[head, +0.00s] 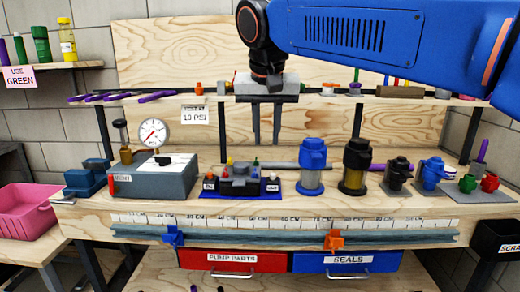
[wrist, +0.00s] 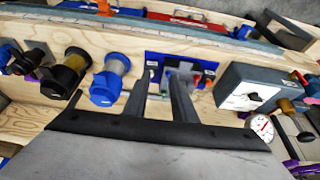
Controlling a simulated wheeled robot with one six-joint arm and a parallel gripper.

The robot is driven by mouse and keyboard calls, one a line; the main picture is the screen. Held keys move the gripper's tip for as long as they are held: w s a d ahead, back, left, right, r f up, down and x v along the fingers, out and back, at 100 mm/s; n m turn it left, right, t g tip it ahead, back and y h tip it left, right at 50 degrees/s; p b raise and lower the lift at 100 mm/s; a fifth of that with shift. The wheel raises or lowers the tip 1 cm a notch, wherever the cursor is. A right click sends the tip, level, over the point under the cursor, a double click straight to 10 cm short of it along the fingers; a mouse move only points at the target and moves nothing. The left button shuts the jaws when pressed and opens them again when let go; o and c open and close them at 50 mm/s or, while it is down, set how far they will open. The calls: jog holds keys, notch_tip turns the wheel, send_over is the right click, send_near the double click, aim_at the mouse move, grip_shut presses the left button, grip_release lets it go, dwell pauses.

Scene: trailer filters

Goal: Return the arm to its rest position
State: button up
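My blue arm (head: 375,42) reaches in from the upper right of the head view. My gripper (head: 266,140) hangs from its end, fingers pointing down, above the back of the workbench (head: 75,215). The two dark fingers are apart with nothing held between them. In the wrist view my gripper (wrist: 162,76) also shows a gap between the fingers. Behind that gap lies the blue tray (wrist: 208,66) of small parts, which also shows in the head view (head: 275,195), below my gripper and a little left.
A blue-capped filter (head: 312,170) and a black-and-amber filter (head: 355,168) stand right of the tray. A grey tester box (head: 152,180) with a gauge (head: 152,133) stands left. A narrow shelf (head: 330,98) crosses behind my gripper. A pink bin (head: 28,208) sits far left.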

jog(key=s+d+f, duration=0.5)
jog(key=d+f, duration=0.1)
jog(key=d, duration=0.3)
jog(key=s+d+f, duration=0.5)
jog(key=d+f, duration=0.2)
jog(key=d, duration=0.3)
jog(key=s+d+f, duration=0.4)
jog(key=s+f, duration=0.2)
jog(key=f, duration=0.2)
jog(key=s+d+f, duration=0.4)
jog(key=s+f, duration=0.3)
jog(key=f, duration=0.1)
jog(key=shift+d+f, duration=0.2)
jog(key=shift+f, duration=0.1)
jog(key=shift+a, duration=0.1)
